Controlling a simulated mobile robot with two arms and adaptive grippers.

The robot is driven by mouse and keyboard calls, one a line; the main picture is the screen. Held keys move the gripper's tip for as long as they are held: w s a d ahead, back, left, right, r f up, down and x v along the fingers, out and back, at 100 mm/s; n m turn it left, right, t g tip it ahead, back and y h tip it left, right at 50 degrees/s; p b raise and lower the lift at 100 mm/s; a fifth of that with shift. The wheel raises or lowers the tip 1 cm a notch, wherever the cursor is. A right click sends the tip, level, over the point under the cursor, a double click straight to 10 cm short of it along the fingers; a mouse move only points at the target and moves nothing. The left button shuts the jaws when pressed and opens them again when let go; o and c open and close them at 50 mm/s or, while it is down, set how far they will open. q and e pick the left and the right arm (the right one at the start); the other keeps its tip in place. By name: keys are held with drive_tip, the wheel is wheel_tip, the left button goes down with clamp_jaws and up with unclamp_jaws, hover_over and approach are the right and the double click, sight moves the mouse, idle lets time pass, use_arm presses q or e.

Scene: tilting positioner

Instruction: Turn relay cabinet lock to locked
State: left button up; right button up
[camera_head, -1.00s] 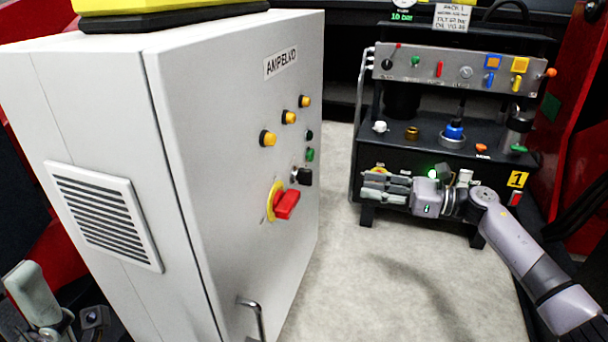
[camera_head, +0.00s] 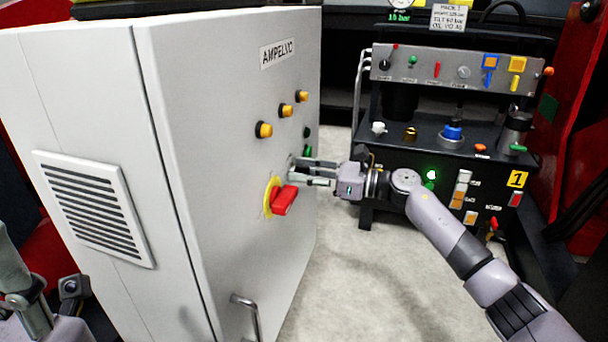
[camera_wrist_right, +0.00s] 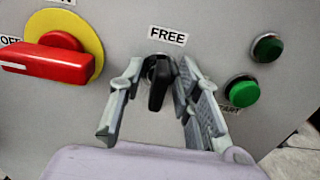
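The relay cabinet (camera_head: 215,130) is a large white box at left with an "AMPELVO" label. Its lock is a black knob (camera_wrist_right: 160,80) under a "FREE" label (camera_wrist_right: 168,36); in the wrist view the handle stands nearly upright, pointing at the label. My right gripper (camera_head: 300,170) reaches the door from the right and mostly hides the lock in the head view. In the wrist view (camera_wrist_right: 160,88) its fingers are open on either side of the knob, with a gap visible on the left. My left gripper (camera_head: 35,305) shows only partly at the lower left.
A red rotary switch on a yellow disc (camera_head: 283,200) sits just below the lock. Green (camera_wrist_right: 244,92) and dark green (camera_wrist_right: 267,48) buttons are close to its right. Yellow buttons (camera_head: 264,130) are above. A door handle (camera_head: 247,312) sticks out below. A black hydraulic unit (camera_head: 440,180) stands behind.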

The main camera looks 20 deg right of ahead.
drive_tip(key=shift+c, duration=0.5)
clamp_jaws()
